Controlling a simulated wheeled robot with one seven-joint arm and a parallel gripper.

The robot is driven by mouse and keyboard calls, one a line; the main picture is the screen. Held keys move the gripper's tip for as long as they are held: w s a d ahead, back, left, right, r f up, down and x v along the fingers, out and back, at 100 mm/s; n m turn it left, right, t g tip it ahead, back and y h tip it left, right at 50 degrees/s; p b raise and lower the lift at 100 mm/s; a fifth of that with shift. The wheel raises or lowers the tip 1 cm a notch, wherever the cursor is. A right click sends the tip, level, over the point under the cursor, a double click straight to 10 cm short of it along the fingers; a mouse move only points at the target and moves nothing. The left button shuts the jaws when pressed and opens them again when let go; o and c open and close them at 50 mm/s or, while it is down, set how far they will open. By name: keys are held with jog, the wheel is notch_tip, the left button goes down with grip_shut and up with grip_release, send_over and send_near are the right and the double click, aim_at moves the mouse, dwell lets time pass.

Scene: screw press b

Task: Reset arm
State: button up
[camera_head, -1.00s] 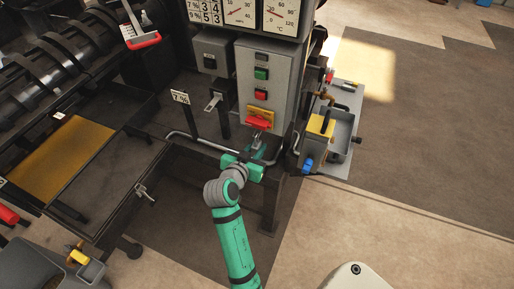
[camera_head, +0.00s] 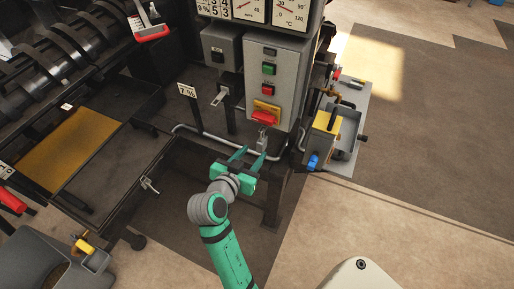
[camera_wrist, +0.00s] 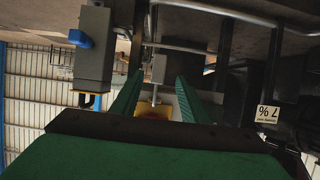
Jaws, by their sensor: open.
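My green arm rises from the bottom of the head view, and my gripper (camera_head: 251,160) is open in front of the grey control box (camera_head: 275,84). The fingers are spread apart with nothing between them, just below the red switch handle (camera_head: 265,118) on its yellow plate. A small grey padlock-like piece (camera_head: 262,141) hangs below the handle, beyond the fingertips. In the wrist view both green fingers (camera_wrist: 160,92) stand apart, and the yellow plate shows partly between them.
A green button (camera_head: 269,68) and a red button (camera_head: 267,88) sit above the handle. A bent pipe (camera_head: 205,137) runs near my gripper. A tray with a yellow-topped unit (camera_head: 326,121) stands right. The floor (camera_head: 420,190) at right is clear.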

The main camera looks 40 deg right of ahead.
jog(key=shift+v, duration=1.2)
jog(key=s+a+f+n+t+y, duration=0.35)
jog(key=a+f+n, duration=0.2)
jog(key=a, duration=0.25)
jog(key=s+a+f+n+t+y, duration=0.25)
jog(key=a+f+n+y, duration=0.2)
jog(key=a+f, duration=0.35)
jog(key=s+a+r+n+t+y, duration=0.1)
jog(key=s+a+r+t+y, duration=0.1)
jog(key=s+a, duration=0.4)
jog(key=s+a+r+n+t+y, duration=0.1)
jog(key=s+a+r+n+y, duration=0.1)
jog(key=s+a+r, duration=0.2)
jog(key=s+a, duration=0.3)
jog(key=s, duration=0.5)
jog(key=shift+t, duration=0.4)
